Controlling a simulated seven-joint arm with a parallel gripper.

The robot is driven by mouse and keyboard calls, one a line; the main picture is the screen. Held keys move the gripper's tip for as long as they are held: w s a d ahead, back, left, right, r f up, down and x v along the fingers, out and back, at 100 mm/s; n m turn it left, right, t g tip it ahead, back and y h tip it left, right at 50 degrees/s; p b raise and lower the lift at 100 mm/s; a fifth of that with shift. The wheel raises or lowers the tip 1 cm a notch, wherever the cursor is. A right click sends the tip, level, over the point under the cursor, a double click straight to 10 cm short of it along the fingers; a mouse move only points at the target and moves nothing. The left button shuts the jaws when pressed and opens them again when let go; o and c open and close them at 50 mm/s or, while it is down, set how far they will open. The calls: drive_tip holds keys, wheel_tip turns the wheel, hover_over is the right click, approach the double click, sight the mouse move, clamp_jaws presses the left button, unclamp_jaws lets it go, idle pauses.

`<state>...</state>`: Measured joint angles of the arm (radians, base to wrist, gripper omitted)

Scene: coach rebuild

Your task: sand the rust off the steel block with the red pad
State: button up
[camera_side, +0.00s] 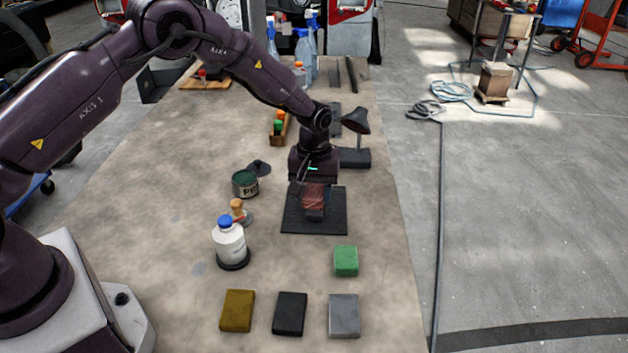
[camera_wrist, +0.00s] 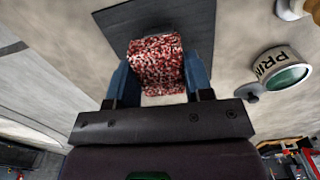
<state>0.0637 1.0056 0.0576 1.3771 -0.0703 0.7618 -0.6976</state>
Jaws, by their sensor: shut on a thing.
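My gripper (camera_side: 313,205) is low over a black square mat (camera_side: 331,226) in the side view. Its blue fingers (camera_wrist: 158,72) are shut on the red pad (camera_wrist: 156,60), which looks speckled red and white in the wrist view. In the side view the red pad (camera_side: 313,193) is partly hidden by a dark finger. The mat also shows in the wrist view (camera_wrist: 198,25). I cannot make out a separate steel block or rust; the pad and fingers cover the middle of the mat. I cannot tell whether the pad touches anything below.
A green pad (camera_side: 346,261) lies in front of the mat. Gold (camera_side: 237,311), black (camera_side: 290,314) and grey (camera_side: 344,316) pads lie in a front row. A white bottle (camera_side: 229,243), a wooden-handled tool (camera_side: 238,211) and a primer tin (camera_side: 245,183) stand left. A dark stand (camera_side: 355,157) is behind.

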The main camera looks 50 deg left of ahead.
wheel_tip(320, 180, down, 2)
drive_tip(key=shift+f, duration=0.25)
drive_tip(key=shift+w+a+f, duration=0.55)
drive_tip(key=shift+w+a, duration=0.05)
drive_tip(key=shift+w, duration=0.1)
drive_tip(key=shift+c, duration=0.2)
drive_tip(key=shift+w+a, duration=1.85)
drive_tip(key=shift+w, duration=0.05)
drive_tip(key=shift+s+d, duration=2.45)
drive_tip(key=shift+s, duration=0.1)
drive_tip(key=shift+r, duration=4.1)
